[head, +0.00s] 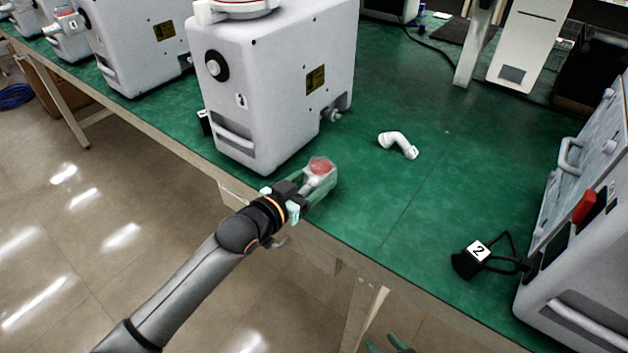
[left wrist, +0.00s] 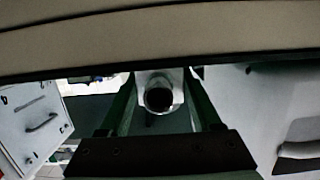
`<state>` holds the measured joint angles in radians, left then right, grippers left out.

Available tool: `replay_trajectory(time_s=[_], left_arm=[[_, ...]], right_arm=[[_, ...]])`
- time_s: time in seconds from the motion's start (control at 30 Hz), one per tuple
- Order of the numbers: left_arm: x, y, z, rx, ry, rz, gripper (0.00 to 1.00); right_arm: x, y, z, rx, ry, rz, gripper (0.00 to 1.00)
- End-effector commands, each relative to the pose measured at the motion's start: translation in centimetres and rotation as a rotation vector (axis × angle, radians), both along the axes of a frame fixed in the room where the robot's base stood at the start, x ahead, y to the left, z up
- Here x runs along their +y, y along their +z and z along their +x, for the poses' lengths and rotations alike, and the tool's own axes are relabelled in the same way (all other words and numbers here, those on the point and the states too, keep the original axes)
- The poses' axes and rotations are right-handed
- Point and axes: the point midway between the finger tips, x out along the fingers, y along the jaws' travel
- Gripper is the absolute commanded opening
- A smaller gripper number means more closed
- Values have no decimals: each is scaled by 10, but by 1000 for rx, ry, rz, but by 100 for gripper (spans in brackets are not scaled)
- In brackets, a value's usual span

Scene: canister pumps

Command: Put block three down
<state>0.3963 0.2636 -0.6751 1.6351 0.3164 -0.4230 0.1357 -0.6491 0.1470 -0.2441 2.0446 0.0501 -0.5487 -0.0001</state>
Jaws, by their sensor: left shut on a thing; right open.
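My left gripper (head: 312,188) is over the near edge of the green table, shut on a small whitish block (head: 317,181) with a red round part (head: 320,166) on top. I take this to be block three, but no number is readable on it. In the left wrist view the block (left wrist: 172,78) sits between the fingers and shows a dark round opening. I cannot tell whether its underside touches the table. My right gripper (head: 389,346) shows only as green fingertips at the bottom edge, apart and empty.
A large pale machine (head: 270,85) stands just behind the held block. A white bent pipe piece (head: 398,143) lies on the green table (head: 410,205). A black part labelled 2 (head: 468,264) lies beside another machine (head: 580,250) at right. The table between is clear.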

Motion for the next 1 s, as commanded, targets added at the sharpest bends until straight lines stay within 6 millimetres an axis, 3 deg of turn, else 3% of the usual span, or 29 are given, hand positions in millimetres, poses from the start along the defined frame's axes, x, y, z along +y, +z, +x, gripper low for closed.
replay_trajectory(time_s=[0.13,0.17,0.4,0.73,1.0], left_arm=[[0,-1,0,-3,0,-2,0],[0,-3,0,1,0,1,66],[0,-2,0,0,0,0,93],[0,2,0,-1,0,-1,95],[23,9,-31,3,1,3,95]], right_arm=[[0,-1,0,-1,-1,0,50],[0,-1,0,-1,-1,0,50],[-1,0,1,-1,-1,0,50],[-1,2,1,-2,-1,0,50],[0,10,1,-3,0,1,50]])
